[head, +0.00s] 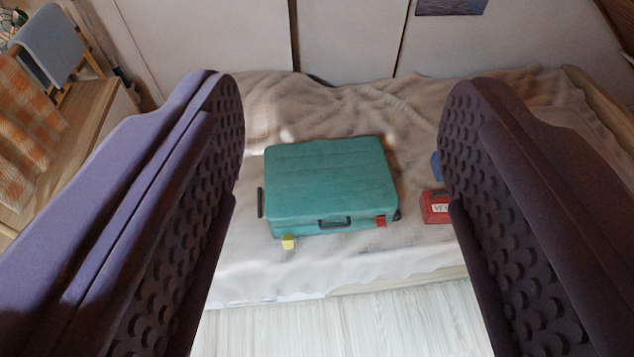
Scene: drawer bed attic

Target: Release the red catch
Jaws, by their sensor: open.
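A teal suitcase (330,180) lies flat and closed on the bed. The red catch (380,221) is on its front side, near the right corner. A yellow catch (288,241) is near the left end of the same side, and a dark handle (334,222) sits between them. My gripper (342,85) is open and empty, its two dark purple padded fingers large at the left and right of the picture. The suitcase shows in the gap between them, farther off. The fingers do not appear to touch anything.
A red box (436,207) with a white label and a partly hidden blue thing (435,165) lie right of the suitcase. The bed (270,275) has a rumpled beige cover. Pale floor (340,325) is clear in front. A wooden cabinet (85,140) stands left.

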